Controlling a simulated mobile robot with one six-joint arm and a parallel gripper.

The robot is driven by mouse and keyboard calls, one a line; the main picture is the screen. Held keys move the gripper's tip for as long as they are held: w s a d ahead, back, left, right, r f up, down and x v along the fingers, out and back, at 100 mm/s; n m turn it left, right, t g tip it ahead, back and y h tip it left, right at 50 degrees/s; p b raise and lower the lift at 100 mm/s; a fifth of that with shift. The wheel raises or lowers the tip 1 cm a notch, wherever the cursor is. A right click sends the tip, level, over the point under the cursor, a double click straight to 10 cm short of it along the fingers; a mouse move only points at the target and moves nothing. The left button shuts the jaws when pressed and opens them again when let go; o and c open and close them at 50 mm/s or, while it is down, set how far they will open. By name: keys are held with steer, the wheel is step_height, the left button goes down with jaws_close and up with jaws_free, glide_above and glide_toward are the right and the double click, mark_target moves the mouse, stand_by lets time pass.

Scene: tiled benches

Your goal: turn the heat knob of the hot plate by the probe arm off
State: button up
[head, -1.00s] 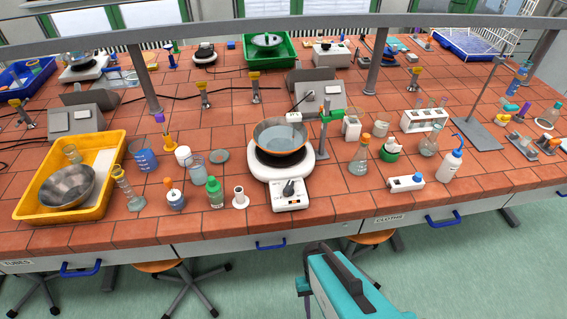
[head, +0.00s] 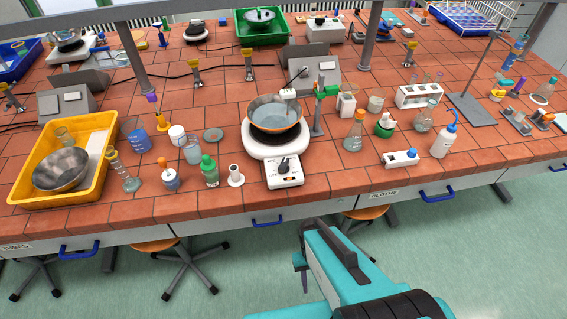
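The white hot plate (head: 256,148) stands at the front edge of the bench, with a metal pan (head: 273,113) on it. Its dark heat knob (head: 283,166) is on the sloped front panel, facing me. The knob's exact setting is too small to read. The probe arm (head: 318,108), a stand with a green clamp, rises just right of the pan, and its probe (head: 288,95) reaches over the pan. My gripper (head: 302,262) shows only as a small dark part at the end of my teal arm, below and in front of the bench, well apart from the knob. Its fingers cannot be made out.
A green-capped bottle (head: 209,172) and a small white cylinder (head: 235,176) stand left of the panel. A flask (head: 353,139) and a white box with a blue knob (head: 400,158) are to the right. Stools (head: 158,247) are under the bench. The floor in front is open.

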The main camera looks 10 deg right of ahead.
step_height(320, 180, down, 14)
steer(key=b, duration=1.3)
steer(key=shift+s+r+b, duration=0.15)
steer(key=shift+s+b, duration=0.05)
steer(key=shift+b, duration=0.15)
steer(key=shift+c, duration=0.6)
steer(key=shift+a, duration=0.1)
